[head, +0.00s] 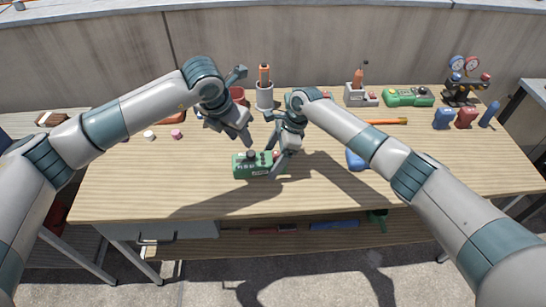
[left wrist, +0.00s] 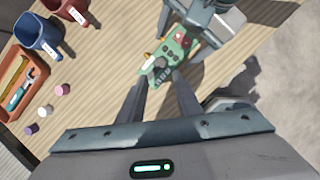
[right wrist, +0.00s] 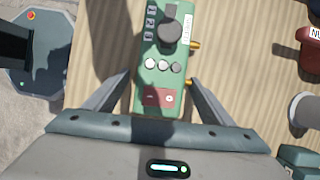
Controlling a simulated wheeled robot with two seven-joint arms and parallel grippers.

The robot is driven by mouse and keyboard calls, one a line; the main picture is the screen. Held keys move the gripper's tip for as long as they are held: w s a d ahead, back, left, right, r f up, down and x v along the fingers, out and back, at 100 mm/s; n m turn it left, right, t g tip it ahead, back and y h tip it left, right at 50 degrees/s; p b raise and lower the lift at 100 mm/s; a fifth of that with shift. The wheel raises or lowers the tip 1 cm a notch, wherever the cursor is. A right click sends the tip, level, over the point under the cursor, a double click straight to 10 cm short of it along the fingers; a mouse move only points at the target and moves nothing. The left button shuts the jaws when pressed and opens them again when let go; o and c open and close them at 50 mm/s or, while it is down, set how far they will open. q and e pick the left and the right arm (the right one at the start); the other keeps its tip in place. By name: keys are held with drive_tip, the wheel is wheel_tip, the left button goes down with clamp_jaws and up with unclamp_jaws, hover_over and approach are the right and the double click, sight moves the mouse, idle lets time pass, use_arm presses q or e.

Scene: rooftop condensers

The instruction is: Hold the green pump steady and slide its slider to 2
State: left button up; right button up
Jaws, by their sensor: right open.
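The green pump (head: 241,166) lies on the wooden table near its front edge. In the right wrist view the pump (right wrist: 151,75) shows a dark round knob (right wrist: 168,31), a row of round buttons, a red end patch and brass fittings on one side. I cannot read the slider's setting. My right gripper (right wrist: 158,80) is open, its fingers on either side of the pump's red end; contact is unclear.
A blue object (head: 355,159) is partly behind my right arm.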

sight(251, 153)
use_arm(q)
drive_tip(key=shift+o, duration=0.4)
use_arm(e)
drive_tip(key=c, duration=1.6)
use_arm(q)
drive_tip(key=shift+o, duration=0.8)
use_arm(e)
drive_tip(key=shift+c, duration=0.2)
use_arm(q)
drive_tip(key=shift+w+d+r+m+g+y, duration=0.4)
drive_tip(key=shift+w+r+m+g, duration=0.15)
drive_tip(key=shift+m, duration=1.6)
drive_tip(key=shift+w+d+r+m+g+y, duration=0.4)
drive_tip(key=shift+w+d+r+m+g, duration=0.15)
drive_tip(key=shift+m, duration=1.65)
drive_tip(key=shift+w+d+r+m+g+y, duration=0.35)
drive_tip(key=shift+w+r+m+g, duration=0.2)
drive_tip(key=shift+m, duration=1.6)
drive_tip(key=shift+f, duration=0.1)
drive_tip(key=shift+f, duration=6)
